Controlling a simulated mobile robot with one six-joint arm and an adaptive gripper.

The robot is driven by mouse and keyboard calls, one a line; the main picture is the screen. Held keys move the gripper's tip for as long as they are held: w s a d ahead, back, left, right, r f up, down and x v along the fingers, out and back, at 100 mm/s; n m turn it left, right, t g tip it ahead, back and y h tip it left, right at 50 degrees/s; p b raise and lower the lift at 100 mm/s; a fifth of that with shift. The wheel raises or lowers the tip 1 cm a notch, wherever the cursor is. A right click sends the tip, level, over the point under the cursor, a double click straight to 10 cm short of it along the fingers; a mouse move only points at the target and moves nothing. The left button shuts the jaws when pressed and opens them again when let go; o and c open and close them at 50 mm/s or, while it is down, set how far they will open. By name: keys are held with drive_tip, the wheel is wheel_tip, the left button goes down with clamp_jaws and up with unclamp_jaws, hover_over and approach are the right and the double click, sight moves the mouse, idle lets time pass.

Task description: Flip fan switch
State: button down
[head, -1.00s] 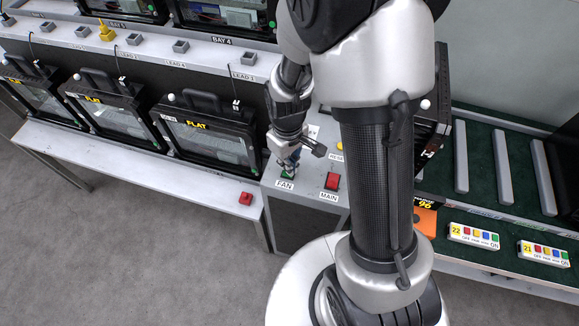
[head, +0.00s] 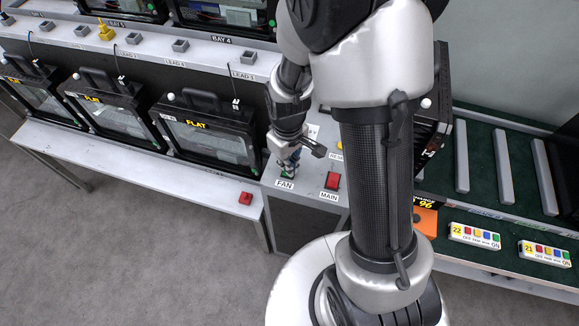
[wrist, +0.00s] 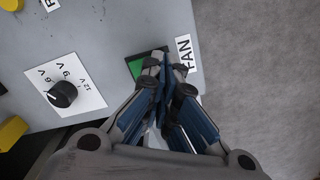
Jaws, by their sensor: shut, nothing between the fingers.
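The green fan switch (wrist: 136,67) sits on the grey control panel beside the FAN label (wrist: 185,54) in the wrist view. My gripper (wrist: 166,62) is shut and empty, with its fingertips right over the switch, covering part of it. I cannot tell whether the tips press on it or which way the switch is tilted. In the head view my gripper (head: 289,166) points down at the switch just above the FAN label (head: 285,184); the switch is mostly hidden there.
A red MAIN switch (head: 332,181) is right of the fan switch. A voltage knob (wrist: 62,94) is on the same panel. A red button (head: 245,198) is on the bench edge at left. FLAT-marked housings (head: 207,135) stand left; remotes (head: 474,236) lie right.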

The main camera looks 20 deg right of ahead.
drive_tip(key=shift+f+b, duration=0.6)
drive_tip(key=shift+f, duration=0.2)
idle(0.4)
drive_tip(key=shift+r+p, duration=2.9)
drive_tip(key=shift+r, duration=0.65)
drive_tip(key=s+r+m+t, duration=0.2)
drive_tip(key=s+r, duration=0.2)
drive_tip(key=r, duration=1.1)
drive_tip(key=s+r+m+t, duration=0.2)
drive_tip(key=s+r, duration=0.7)
drive_tip(key=s, duration=0.2)
drive_tip(key=shift+r+m+t, duration=0.25)
drive_tip(key=shift+m+t, duration=0.05)
drive_tip(key=shift+m, duration=0.1)
